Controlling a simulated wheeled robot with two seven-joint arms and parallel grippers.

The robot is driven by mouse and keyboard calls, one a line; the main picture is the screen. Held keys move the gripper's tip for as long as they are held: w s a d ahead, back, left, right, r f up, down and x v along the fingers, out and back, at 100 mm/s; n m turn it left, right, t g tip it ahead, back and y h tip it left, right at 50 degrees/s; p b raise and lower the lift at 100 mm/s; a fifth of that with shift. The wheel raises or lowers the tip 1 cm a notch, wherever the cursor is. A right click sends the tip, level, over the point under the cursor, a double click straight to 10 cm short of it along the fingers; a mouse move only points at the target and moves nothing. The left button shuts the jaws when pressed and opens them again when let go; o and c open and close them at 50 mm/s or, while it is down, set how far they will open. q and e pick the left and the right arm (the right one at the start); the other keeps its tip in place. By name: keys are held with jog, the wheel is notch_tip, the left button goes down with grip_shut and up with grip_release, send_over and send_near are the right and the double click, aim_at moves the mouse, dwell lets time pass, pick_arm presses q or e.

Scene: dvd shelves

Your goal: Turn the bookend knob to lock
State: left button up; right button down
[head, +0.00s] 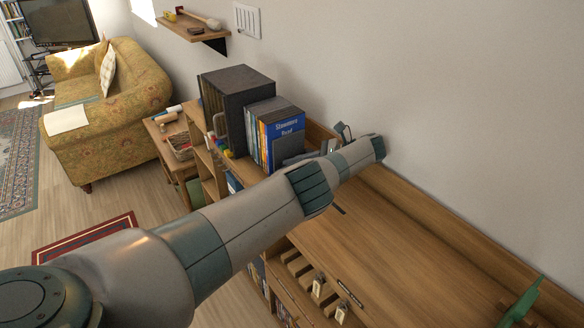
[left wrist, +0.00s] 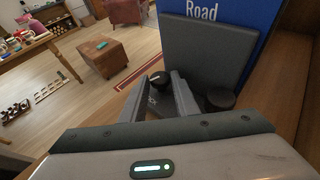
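The grey bookend plate (left wrist: 205,62) stands upright against a blue DVD case (left wrist: 232,25) in the left wrist view. It also shows in the head view (head: 288,150), partly behind my left arm. A small black knob (left wrist: 158,77) shows between the fingertips of my left gripper (left wrist: 162,82). A second dark round piece (left wrist: 221,98) sits to the right of the right finger, at the foot of the plate. The left fingers are apart; I cannot tell whether they touch the knob. My left gripper is mostly hidden by my arm in the head view. My right gripper is not in view.
A row of cases (head: 262,128) and a large dark box (head: 236,92) stand left of the bookend. The wall lies close behind.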

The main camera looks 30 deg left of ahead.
pick_arm(q)
jog(key=shift+o, duration=1.3)
jog(key=shift+r, duration=0.1)
jog(key=shift+s+r, duration=0.1)
